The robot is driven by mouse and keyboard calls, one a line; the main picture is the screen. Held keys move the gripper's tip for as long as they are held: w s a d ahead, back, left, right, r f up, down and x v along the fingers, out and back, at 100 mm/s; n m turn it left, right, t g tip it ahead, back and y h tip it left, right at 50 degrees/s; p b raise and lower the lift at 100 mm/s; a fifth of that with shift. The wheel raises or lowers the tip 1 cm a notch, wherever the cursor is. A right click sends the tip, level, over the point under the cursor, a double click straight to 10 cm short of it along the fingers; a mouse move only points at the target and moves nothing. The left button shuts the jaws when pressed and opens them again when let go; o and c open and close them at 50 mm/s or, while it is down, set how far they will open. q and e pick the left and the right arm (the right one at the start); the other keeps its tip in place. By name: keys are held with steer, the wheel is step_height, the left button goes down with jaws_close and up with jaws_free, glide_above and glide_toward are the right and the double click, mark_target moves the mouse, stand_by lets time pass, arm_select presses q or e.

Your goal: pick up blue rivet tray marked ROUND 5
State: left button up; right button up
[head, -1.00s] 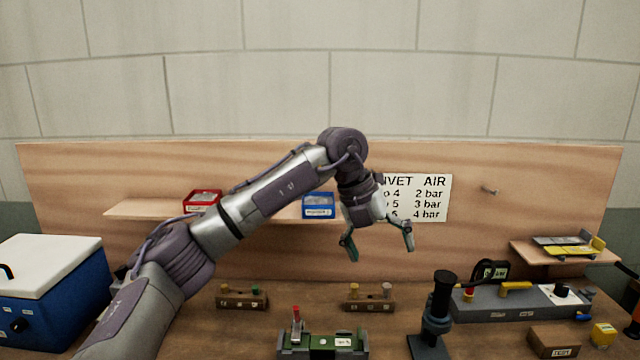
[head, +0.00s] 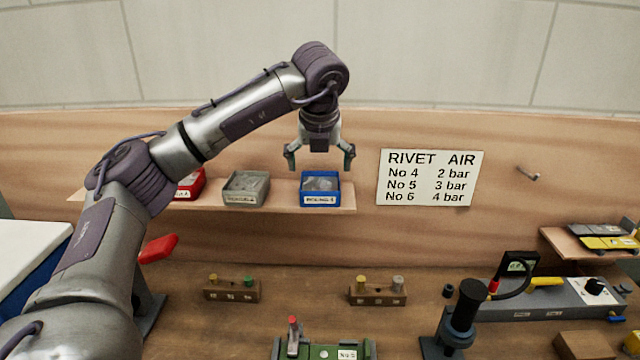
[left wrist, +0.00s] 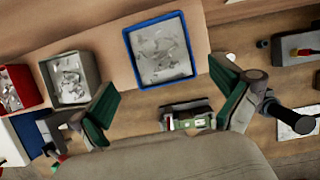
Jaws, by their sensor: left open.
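The blue rivet tray (head: 320,189) sits at the right end of the wooden wall shelf in the head view; its front label is too small to read surely. It holds pale rivets. My left gripper (head: 319,163) is open and empty, pointing down just above the tray, its fingers wider apart than the tray. In the left wrist view the blue tray (left wrist: 160,49) lies beyond and between the open green-padded fingers (left wrist: 170,105), with nothing between them. My right gripper is not in view.
A grey tray (head: 246,188) stands close left of the blue tray, and a red tray (head: 190,184) stands further left, partly behind my arm. A RIVET AIR sign (head: 431,178) hangs to the right. The bench below holds rivet blocks (head: 377,292) and a green fixture (head: 325,347).

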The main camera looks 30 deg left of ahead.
mark_target(320, 181)
arm_select(q)
steer(key=shift+x, duration=0.85)
steer(key=p+x, duration=0.1)
steer(key=x, duration=0.1)
steer(key=p+x, duration=0.2)
steer(key=shift+w+a+r, duration=0.1)
steer(key=shift+w, duration=0.2)
steer(key=shift+w+a+f, duration=0.1)
steer(key=shift+w+f, duration=0.1)
steer(key=shift+f, duration=0.25)
steer(key=shift+f+b, duration=0.2)
steer(key=shift+b, duration=0.1)
steer(key=c, duration=1.1)
steer(key=shift+o, duration=0.2)
